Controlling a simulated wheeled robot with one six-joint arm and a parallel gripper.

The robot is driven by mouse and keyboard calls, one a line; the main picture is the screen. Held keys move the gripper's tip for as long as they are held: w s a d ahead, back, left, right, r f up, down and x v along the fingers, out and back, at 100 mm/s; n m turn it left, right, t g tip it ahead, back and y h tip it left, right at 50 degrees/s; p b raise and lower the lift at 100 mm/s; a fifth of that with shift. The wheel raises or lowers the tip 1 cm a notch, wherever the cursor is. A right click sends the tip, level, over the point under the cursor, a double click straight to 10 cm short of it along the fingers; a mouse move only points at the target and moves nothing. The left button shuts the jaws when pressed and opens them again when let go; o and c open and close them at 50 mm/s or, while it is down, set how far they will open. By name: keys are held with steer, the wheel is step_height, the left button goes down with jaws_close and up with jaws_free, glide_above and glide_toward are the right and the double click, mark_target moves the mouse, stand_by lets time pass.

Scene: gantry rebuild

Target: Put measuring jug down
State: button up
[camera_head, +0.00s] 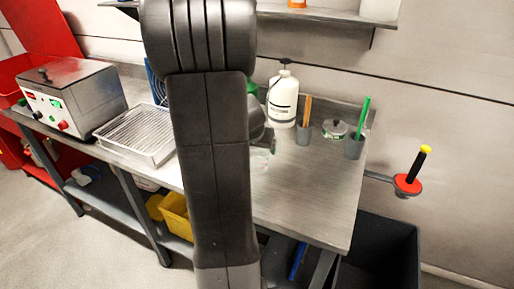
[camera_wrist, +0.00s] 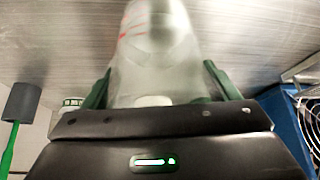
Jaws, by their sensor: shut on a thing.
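The measuring jug (camera_wrist: 158,50) is clear and cloudy with red marks, and fills the upper middle of the wrist view. My gripper (camera_wrist: 160,88) is shut on it, with a green finger on each side. In the head view the jug (camera_head: 260,160) shows only in part, just right of my arm, over the grey bench (camera_head: 305,195). My arm hides much of it and most of my gripper (camera_head: 262,140). I cannot tell whether the jug's base touches the bench.
A white bottle (camera_head: 283,100), a grey cup with an orange stick (camera_head: 304,134), a lidded metal pot (camera_head: 335,129) and a grey cup with a green stick (camera_head: 354,147) stand behind. A wire basket (camera_head: 135,135) and a steel machine (camera_head: 75,98) are left. The bench's front right is clear.

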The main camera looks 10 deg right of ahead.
steer(key=shift+f, duration=0.15)
steer(key=o, duration=1.1)
